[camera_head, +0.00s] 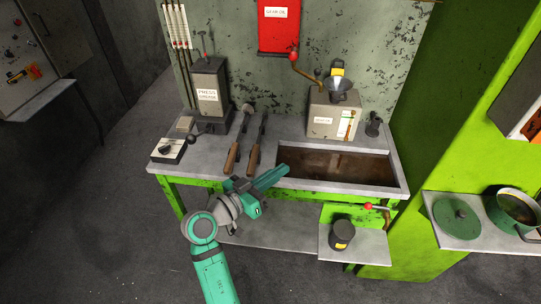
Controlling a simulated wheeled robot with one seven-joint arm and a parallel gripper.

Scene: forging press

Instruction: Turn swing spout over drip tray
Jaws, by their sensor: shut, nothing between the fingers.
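A red tank labelled GEAR OIL (279,25) hangs on the back wall. The drip tray (282,160) appears to be the sunken rectangular basin with a brown bottom in the bench top. My gripper (287,170) is teal, shut and empty, at the basin's front left corner in the picture. It is well below the spout in the picture and apart from it. I cannot tell its height above the bench.
A grey box with a funnel (321,114) stands behind the basin. Two wooden-handled tools (232,155) and a PRESS GREASE box (210,98) are on the left. A red-knobbed lever (377,207) sits above a black can (342,233) on a low front shelf. A green column stands right.

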